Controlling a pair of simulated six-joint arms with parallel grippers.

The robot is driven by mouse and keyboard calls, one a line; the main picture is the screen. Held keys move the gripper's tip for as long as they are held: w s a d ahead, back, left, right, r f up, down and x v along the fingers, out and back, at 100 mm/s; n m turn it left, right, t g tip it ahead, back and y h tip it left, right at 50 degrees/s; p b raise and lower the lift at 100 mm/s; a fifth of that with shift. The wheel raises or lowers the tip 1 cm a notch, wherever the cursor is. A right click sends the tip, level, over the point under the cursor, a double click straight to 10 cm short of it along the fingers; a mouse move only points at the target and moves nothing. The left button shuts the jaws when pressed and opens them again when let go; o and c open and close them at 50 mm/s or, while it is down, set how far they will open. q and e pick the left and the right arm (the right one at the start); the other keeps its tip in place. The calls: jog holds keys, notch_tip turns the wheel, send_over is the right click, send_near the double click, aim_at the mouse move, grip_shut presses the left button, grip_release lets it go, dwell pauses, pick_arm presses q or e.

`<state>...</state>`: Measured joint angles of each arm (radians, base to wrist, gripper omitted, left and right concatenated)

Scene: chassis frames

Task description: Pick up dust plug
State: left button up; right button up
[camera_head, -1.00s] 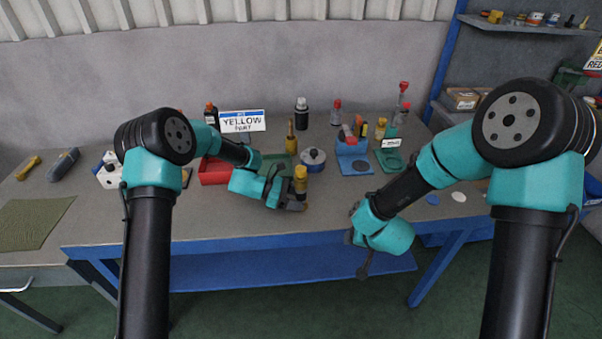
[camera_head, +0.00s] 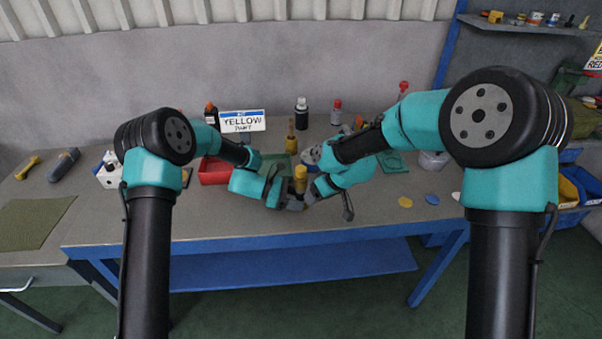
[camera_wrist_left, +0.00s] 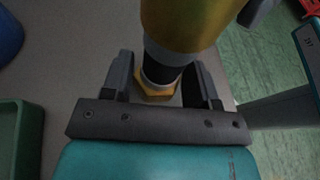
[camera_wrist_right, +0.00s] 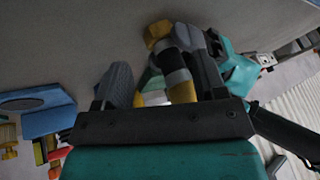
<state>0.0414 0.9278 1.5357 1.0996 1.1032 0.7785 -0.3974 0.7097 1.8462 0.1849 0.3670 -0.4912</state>
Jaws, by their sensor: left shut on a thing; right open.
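A yellow cylindrical fitting (camera_head: 300,173) stands upright in my left gripper (camera_head: 296,202), over the bench's front part. In the left wrist view its yellow body (camera_wrist_left: 180,22) is at the top, with a dark band and a brass hex end (camera_wrist_left: 155,88) between the two fingers. My right gripper (camera_head: 316,190) is beside the fitting on its right. In the right wrist view the fitting (camera_wrist_right: 181,88) lies between the open right fingers (camera_wrist_right: 162,88), whose contact with it I cannot tell. Which part is the dust plug is unclear.
A red tray (camera_head: 214,171) is left of the grippers. A green tray (camera_wrist_left: 22,135) shows in the left wrist view. A blue stand (camera_wrist_right: 45,112) with coloured parts shows in the right wrist view. Bottles and a yellow-part sign (camera_head: 242,121) stand behind.

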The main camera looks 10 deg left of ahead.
aim_at(301, 167)
jog(key=w+a+r+n, duration=0.1)
jog(key=r+n, duration=0.1)
jog(key=r, duration=0.1)
jog(key=a+r+n+g+h, duration=0.1)
jog(key=a+r, duration=0.1)
jog(key=r, duration=0.1)
jog(key=w+a+r+n+g+h, duration=0.1)
jog(key=r+n, duration=0.1)
jog(key=r, duration=0.1)
jog(key=shift+w+a+n, duration=0.3)
jog(key=shift+a, duration=0.1)
notch_tip(301, 167, up, 10)
jog(key=a+n+h, duration=0.1)
jog(key=n+h, duration=0.2)
jog(key=shift+w+a+h, duration=0.2)
jog(key=shift+a+h, duration=0.05)
jog(key=shift+h, duration=0.05)
jog(key=shift+f, duration=0.15)
jog(key=shift+f, duration=3.4)
jog(key=shift+f, duration=0.1)
jog(key=shift+w+d+f, duration=0.1)
jog(key=shift+d+f, duration=0.05)
jog(key=shift+f, duration=1.1)
jog(key=shift+w+d+f, duration=0.1)
jog(key=shift+f, duration=1.15)
jog(key=shift+c, duration=0.5)
